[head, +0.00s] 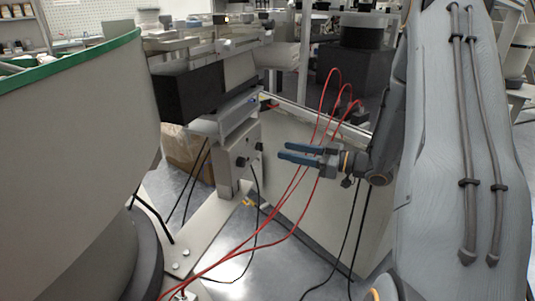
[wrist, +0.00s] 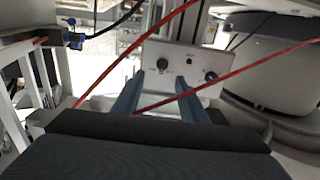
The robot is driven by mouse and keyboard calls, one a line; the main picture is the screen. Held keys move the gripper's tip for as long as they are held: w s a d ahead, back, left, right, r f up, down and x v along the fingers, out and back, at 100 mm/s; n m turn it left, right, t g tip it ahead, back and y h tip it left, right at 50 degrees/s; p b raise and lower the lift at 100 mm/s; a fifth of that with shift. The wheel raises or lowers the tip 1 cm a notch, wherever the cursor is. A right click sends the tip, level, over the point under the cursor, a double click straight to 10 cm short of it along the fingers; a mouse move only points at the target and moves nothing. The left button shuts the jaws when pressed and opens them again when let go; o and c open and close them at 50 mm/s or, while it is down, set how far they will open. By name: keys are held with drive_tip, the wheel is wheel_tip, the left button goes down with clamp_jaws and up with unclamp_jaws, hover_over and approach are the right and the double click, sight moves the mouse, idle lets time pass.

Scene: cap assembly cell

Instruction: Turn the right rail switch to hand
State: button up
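A light grey switch panel (head: 247,148) sits on the post below the rail. In the wrist view the panel (wrist: 178,57) faces me, with a left dark knob (wrist: 163,65), a right dark knob (wrist: 210,76) and a small red round part (wrist: 189,62) between them. Labels and knob settings are too small to read, so I cannot tell which knob is the right rail switch. My gripper (head: 281,151) is to the right of the panel, apart from it. Its blue fingers are spread and empty; in the wrist view my gripper (wrist: 159,76) points at the panel's left knob.
Red hoses (head: 297,181) run past my gripper, and one red hose (wrist: 250,66) crosses in front of the panel in the wrist view. A large bowl feeder (head: 75,150) with a green rim stands at left. A pale cabinet panel (head: 325,205) stands behind my gripper.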

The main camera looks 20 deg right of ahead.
sight(258, 147)
drive_tip(key=x, duration=0.7)
drive_tip(key=shift+a, duration=0.35)
clamp_jaws()
